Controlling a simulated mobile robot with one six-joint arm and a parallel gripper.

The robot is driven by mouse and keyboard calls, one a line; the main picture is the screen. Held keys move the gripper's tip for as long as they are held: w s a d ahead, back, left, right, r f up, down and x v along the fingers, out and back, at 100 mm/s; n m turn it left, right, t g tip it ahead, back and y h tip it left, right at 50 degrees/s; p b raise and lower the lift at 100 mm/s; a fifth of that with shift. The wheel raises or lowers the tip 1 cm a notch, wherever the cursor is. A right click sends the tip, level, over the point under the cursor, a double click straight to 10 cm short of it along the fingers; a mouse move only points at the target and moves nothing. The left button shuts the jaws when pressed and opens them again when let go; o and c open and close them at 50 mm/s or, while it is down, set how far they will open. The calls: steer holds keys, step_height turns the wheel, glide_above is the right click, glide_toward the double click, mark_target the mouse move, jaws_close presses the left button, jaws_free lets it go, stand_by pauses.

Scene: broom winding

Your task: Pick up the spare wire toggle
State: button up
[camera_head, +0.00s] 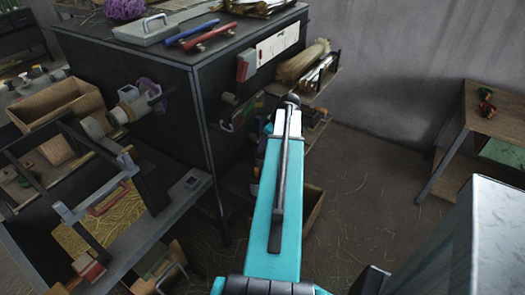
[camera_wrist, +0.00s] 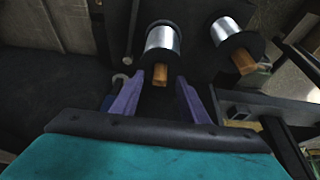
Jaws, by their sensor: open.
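In the wrist view, two spools of silvery wire show, each with a small wooden toggle at its lower end. One toggle (camera_wrist: 160,76) is below the near spool (camera_wrist: 160,39) and appears between my fingertips. The other toggle (camera_wrist: 243,62) is below the right spool (camera_wrist: 227,33). I cannot tell which is the spare. My gripper (camera_wrist: 160,82) is open, its two purple fingers apart on either side of the first toggle. Contact and depth are unclear. In the head view, my turquoise arm hides the gripper and the spools.
A dark cabinet (camera_head: 140,52) carries a grey tray (camera_head: 168,24) and tools on top. Broom bristles (camera_head: 302,62) lie on a side shelf. A cluttered bench (camera_head: 160,200) stands at left, a wooden table (camera_head: 494,124) at right.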

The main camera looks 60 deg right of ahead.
steer(key=shift+x, duration=1)
steer(key=c, duration=0.9)
